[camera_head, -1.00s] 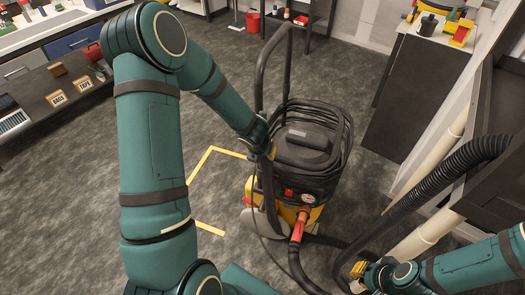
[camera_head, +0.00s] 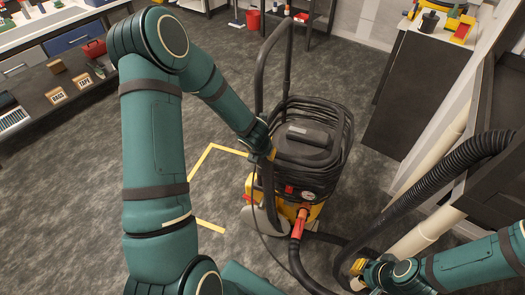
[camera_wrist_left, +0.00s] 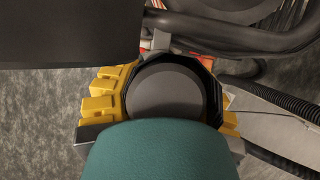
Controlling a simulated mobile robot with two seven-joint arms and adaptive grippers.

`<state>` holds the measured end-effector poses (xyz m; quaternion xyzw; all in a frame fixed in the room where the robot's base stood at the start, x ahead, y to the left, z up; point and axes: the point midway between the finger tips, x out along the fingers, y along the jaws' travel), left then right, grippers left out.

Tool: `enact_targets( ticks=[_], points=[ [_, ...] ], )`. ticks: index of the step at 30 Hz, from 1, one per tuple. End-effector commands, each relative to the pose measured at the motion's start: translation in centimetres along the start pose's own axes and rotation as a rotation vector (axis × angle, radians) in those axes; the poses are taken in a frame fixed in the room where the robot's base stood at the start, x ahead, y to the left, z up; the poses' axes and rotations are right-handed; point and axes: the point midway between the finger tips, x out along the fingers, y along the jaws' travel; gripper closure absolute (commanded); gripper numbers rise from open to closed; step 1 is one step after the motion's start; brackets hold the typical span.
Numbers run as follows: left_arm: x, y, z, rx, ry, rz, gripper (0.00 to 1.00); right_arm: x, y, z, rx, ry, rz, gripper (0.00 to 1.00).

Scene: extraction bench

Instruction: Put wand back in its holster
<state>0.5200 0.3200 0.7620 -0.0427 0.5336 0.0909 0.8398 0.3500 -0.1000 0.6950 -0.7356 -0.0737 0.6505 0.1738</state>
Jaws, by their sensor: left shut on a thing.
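The vacuum extractor (camera_head: 310,150) stands upright on the floor, with a black drum top, a yellow base and a gauge on its front. My left gripper (camera_head: 266,153) is at its left side, shut on what appears to be the dark wand (camera_head: 267,190), which runs down beside the yellow base. In the left wrist view the yellow gripper fingers (camera_wrist_left: 165,108) show, but my own wrist and a dark block hide the grip. I cannot make out the holster or whether the wand is in it. My right gripper (camera_head: 360,267) is low at the right, beside the black hose; its jaws are unclear.
A ribbed black hose (camera_head: 455,172) arches at the right past beige pipes (camera_head: 428,233) and a dark cabinet. The extractor's tall push handle (camera_head: 260,72) rises behind my left gripper. Yellow tape (camera_head: 208,156) marks the floor at left, where the carpet is clear.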

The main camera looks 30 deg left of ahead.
Motion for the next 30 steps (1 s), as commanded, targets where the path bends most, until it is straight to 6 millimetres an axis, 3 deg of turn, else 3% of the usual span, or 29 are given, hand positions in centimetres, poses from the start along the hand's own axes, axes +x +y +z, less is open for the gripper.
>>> enact_targets(
  ticks=[10, 11, 13, 14, 24, 30],
  points=[
    [0.7, 0.0, -0.3, 0.0, -0.001, 0.0, 1.0, -0.1, 0.0, 0.0, 0.0, 0.0, 0.0, 1.0],
    [0.7, 0.0, -0.3, 0.0, -0.001, 0.0, 0.59, -0.1, 0.0, 0.0, 0.0, 0.0, 0.0, 1.0],
    [0.7, 0.0, -0.3, 0.0, -0.002, 0.0, 0.34, -0.1, 0.0, 0.0, 0.0, 0.0, 0.0, 1.0],
    [0.7, 0.0, -0.3, 0.0, -0.002, 0.0, 0.32, -0.1, 0.0, 0.0, 0.0, 0.0, 0.0, 1.0],
    [0.5, 0.0, -0.3, -0.001, -0.001, 0.0, 0.32, 0.0, 0.0, 0.0, 0.0, 0.0, 0.0, 1.0],
    [-1.7, 0.0, -0.2, 0.0, -0.004, 0.0, 0.32, -0.1, 0.0, 0.0, 0.0, 0.0, 0.0, 1.0]
  ],
)
